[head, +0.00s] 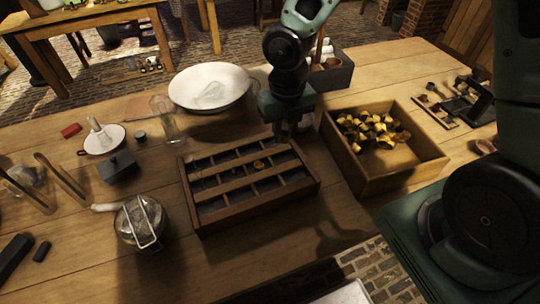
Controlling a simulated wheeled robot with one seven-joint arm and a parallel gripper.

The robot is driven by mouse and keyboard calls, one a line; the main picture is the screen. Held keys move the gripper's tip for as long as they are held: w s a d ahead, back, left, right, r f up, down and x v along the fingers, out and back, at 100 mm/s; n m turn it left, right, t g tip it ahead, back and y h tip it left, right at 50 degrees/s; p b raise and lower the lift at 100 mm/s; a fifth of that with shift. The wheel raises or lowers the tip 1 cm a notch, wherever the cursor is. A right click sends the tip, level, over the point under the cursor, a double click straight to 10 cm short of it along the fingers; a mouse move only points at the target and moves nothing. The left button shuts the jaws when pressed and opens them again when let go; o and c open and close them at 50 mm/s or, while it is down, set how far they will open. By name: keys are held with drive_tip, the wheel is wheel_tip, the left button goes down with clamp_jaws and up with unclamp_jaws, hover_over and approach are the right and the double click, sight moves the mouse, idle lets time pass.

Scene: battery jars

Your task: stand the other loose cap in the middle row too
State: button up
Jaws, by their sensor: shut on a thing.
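The wooden compartment tray (258,212) stands in the middle of the table, with long slats and short dividers making rows of cells. A small brass-coloured cap (259,164) shows near the tray's middle; I cannot tell exactly how it sits against the slat there. My gripper (283,137) points down over the back right part of the tray. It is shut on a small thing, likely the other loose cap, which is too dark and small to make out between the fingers. The cells under my gripper are partly hidden.
A wooden box (406,178) with black and yellow pieces stands right of the tray. A white basin (208,82) and a glass cylinder (169,125) are behind. A glass jar with a wire clasp (140,224) and a dark block (118,168) stand left.

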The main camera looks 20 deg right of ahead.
sight(283, 161)
wheel_tip(283, 161, down, 8)
drive_tip(key=shift+r+b, duration=0.15)
drive_tip(key=shift+b, duration=0.4)
drive_tip(key=o, duration=0.7)
drive_tip(key=shift+c, duration=0.2)
